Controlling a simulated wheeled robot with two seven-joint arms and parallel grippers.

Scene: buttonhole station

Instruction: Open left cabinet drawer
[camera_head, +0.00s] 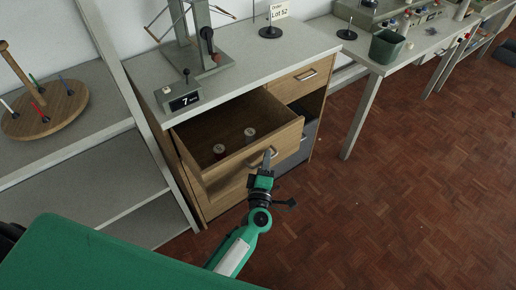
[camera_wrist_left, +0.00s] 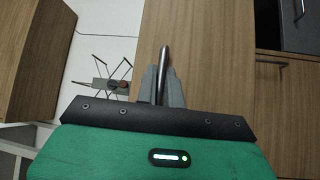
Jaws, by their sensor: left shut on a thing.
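The left cabinet drawer (camera_head: 225,168) is pulled out of the wooden cabinet under the grey worktop, its inside showing from above. My left gripper (camera_head: 266,164) is at the drawer's front, shut on the metal drawer handle (camera_wrist_left: 164,55). In the left wrist view the fingers (camera_wrist_left: 161,84) close around the bar, against the wooden drawer front (camera_wrist_left: 210,60). The fingers hide part of the handle. My right gripper is not in view.
A second drawer (camera_head: 300,80) to the right is closed, above a dark open bay. The worktop (camera_head: 240,65) carries a stand and a small display (camera_head: 183,101) reading 7. Grey shelves (camera_head: 110,190) stand at left. The parquet floor (camera_head: 400,200) at right is clear.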

